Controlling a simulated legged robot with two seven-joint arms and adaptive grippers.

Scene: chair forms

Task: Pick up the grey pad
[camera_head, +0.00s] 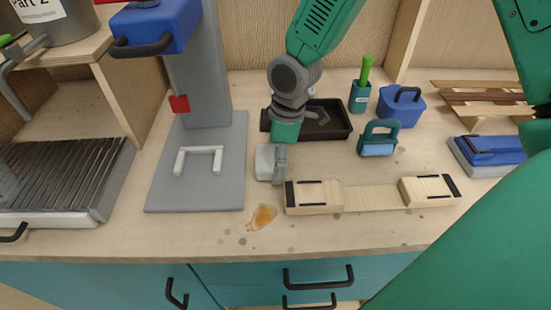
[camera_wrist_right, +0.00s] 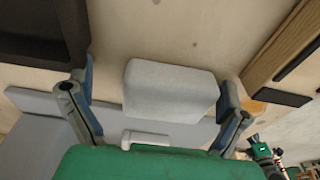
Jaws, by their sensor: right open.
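The grey pad (camera_head: 264,163) is a small light-grey block with rounded edges on the wooden worktop, just right of the grey base plate. In the right wrist view the pad (camera_wrist_right: 170,91) lies between the two spread fingers of my right gripper (camera_wrist_right: 158,92). There is a gap on the left finger's side, and the right finger is close to the pad's edge; I cannot tell if it touches. In the head view my right gripper (camera_head: 278,163) reaches down at the pad, partly covering its right side. My left gripper is not in view.
A grey stand with a white handle (camera_head: 200,158) is left of the pad. A black tray (camera_head: 325,121) is behind, and a wooden form (camera_head: 371,196) is close on the right. An orange spill (camera_head: 262,217) lies in front.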

